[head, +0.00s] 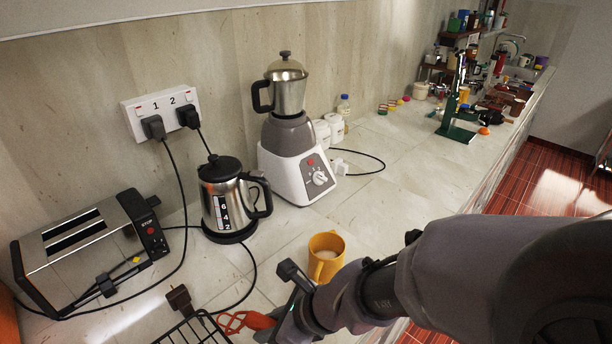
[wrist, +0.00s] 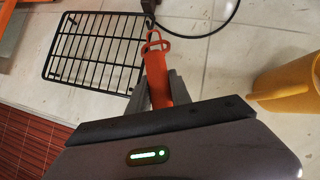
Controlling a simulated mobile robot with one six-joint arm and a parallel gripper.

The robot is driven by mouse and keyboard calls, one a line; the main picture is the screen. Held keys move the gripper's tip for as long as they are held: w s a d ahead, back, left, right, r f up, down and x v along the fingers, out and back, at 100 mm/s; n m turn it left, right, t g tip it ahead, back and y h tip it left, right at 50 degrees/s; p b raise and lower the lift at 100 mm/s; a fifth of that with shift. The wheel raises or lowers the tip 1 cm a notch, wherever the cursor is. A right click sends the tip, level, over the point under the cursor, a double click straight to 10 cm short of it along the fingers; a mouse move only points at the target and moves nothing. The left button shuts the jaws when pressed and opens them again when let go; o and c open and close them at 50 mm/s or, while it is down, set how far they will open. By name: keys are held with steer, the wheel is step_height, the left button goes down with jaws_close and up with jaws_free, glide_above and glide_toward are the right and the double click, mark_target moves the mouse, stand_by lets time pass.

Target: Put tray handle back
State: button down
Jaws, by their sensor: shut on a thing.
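The tray handle is an orange-red piece with a wire-like loop at its far end. In the wrist view the tray handle (wrist: 157,72) stands between my fingers, and my gripper (wrist: 161,92) is shut on it. In the head view the handle (head: 256,320) shows at the bottom, partly hidden by my gripper (head: 284,322). A black wire rack (wrist: 96,52) lies on the counter just left of the handle; its corner also shows in the head view (head: 190,334). I cannot tell whether handle and rack touch.
A yellow mug (head: 326,262) stands close to my gripper. A steel kettle (head: 229,205), a toaster (head: 95,250) and a mixer grinder (head: 291,150) stand along the wall. A black plug (head: 180,298) and cable lie by the rack. The counter's front edge is near my arm.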

steer(key=w, duration=0.2)
steer(key=w+d, duration=0.1)
steer(key=w, duration=0.1)
steer(key=w+d+f, duration=0.1)
steer(key=w, duration=0.1)
steer(key=shift+d+b, duration=0.15)
steer(key=shift+b, duration=0.2)
steer(key=f+b, duration=0.1)
steer(key=f, duration=0.1)
steer(key=f+b, duration=0.2)
steer(key=shift+w+d, duration=0.2)
steer(key=shift+w, duration=0.2)
steer(key=shift+r, duration=0.3)
steer(key=shift+f, duration=0.25)
steer(key=c, duration=1.2)
jaws_free()
steer(key=shift+r, duration=0.1)
steer(key=shift+o, duration=0.2)
steer(key=shift+r, duration=0.1)
